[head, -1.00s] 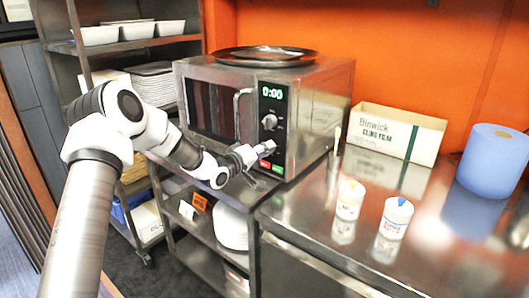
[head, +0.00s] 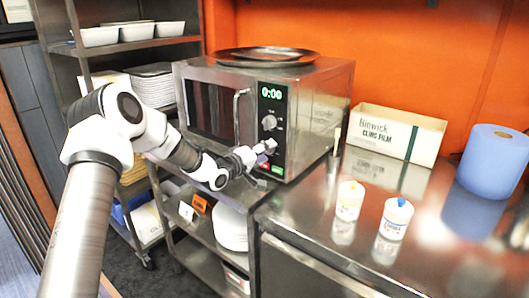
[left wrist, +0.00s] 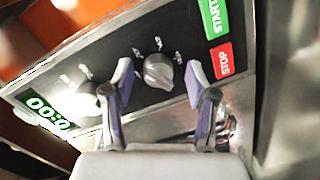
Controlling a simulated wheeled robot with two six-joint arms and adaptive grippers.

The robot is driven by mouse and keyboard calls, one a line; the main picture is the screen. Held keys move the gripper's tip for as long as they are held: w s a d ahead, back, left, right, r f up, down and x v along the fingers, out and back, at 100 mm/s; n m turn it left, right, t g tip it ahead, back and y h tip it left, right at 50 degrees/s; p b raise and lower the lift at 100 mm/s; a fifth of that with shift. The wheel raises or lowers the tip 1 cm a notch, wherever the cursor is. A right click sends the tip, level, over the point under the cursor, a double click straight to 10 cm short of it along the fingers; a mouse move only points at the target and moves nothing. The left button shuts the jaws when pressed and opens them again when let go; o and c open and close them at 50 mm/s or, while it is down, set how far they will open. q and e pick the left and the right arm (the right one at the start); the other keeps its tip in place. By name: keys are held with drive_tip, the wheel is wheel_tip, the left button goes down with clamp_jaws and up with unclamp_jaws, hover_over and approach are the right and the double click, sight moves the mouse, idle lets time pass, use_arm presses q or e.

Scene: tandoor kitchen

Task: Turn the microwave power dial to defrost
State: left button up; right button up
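The microwave (head: 210,100) stands on a steel counter with its door shut, and its display reads 0:00. Its front panel (left wrist: 125,50) has two dials. The upper dial (head: 269,122), nearer the display, also shows in the left wrist view (left wrist: 88,96). The lower dial (left wrist: 157,70) is grey and round, with small blurred labels around it; my gripper hides it in the head view. My left gripper (head: 266,151) is open in front of the panel. Its two fingers stand either side of the lower dial, with visible gaps. My right gripper is not in view.
Green START (left wrist: 214,17) and red STOP (left wrist: 224,60) buttons sit beside the lower dial. A dark round tray (head: 265,57) lies on the microwave. Two white tubs (head: 349,200), a cling film box (head: 398,135) and a blue roll (head: 492,160) stand on the counter to the right.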

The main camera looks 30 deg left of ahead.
use_arm(q)
drive_tip(key=shift+r, duration=0.1)
drive_tip(key=s+a+r, duration=0.1)
drive_tip(key=s, duration=1.1)
drive_tip(key=shift+a, duration=0.2)
